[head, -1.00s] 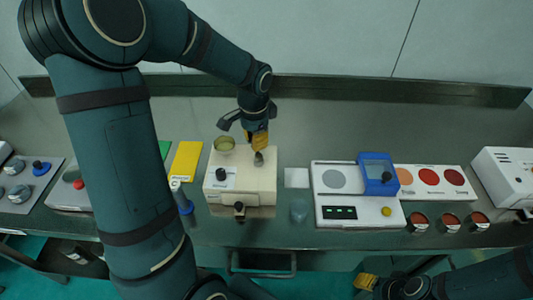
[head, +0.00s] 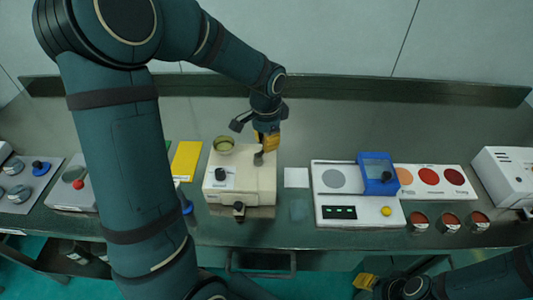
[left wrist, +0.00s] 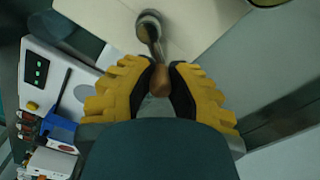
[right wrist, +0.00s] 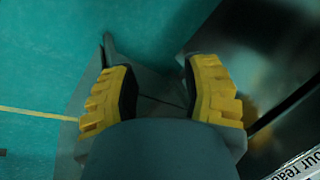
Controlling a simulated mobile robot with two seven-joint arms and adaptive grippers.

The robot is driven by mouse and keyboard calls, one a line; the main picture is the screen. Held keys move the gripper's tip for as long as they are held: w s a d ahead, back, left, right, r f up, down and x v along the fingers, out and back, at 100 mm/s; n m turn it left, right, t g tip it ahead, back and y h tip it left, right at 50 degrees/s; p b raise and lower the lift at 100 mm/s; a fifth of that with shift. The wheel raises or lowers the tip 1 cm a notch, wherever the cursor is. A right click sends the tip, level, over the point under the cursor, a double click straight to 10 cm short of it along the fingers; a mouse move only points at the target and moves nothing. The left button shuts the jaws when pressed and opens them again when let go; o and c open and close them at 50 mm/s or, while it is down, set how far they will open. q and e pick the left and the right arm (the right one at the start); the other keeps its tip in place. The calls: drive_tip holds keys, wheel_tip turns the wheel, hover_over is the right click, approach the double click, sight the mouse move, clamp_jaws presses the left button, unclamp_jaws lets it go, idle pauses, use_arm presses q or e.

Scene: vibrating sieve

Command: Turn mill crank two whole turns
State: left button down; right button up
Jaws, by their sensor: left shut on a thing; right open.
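The mill (head: 228,190) is a cream box on the bench with a round greenish hopper (head: 223,145) and a small label. Its crank hub (head: 258,158) is at the top right of the mill. In the left wrist view, the metal crank arm (left wrist: 154,40) runs from the hub to a brown knob (left wrist: 160,82). My left gripper (head: 268,140) is shut on this knob, seen between the yellow fingertips (left wrist: 162,85). My right gripper (head: 366,282) is open and empty, low in front of the bench; it also shows in the right wrist view (right wrist: 160,85).
A white device (head: 345,210) with a blue-framed box (head: 378,172) stands right of the mill. Several red-filled cups (head: 449,222) are farther right. A yellow card (head: 186,161) lies left of the mill. My left arm covers part of the bench's left side.

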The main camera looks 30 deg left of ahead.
use_arm(q)
drive_tip(key=shift+s+d+f, duration=0.1)
drive_tip(key=shift+s+d, duration=0.1)
drive_tip(key=shift+d, duration=0.2)
drive_tip(key=shift+s+d, duration=0.2)
drive_tip(key=shift+d, duration=0.15)
drive_tip(key=shift+s+d, duration=0.2)
drive_tip(key=shift+d, duration=0.1)
drive_tip(key=shift+s+d, duration=0.15)
drive_tip(key=c, duration=0.8)
unclamp_jaws()
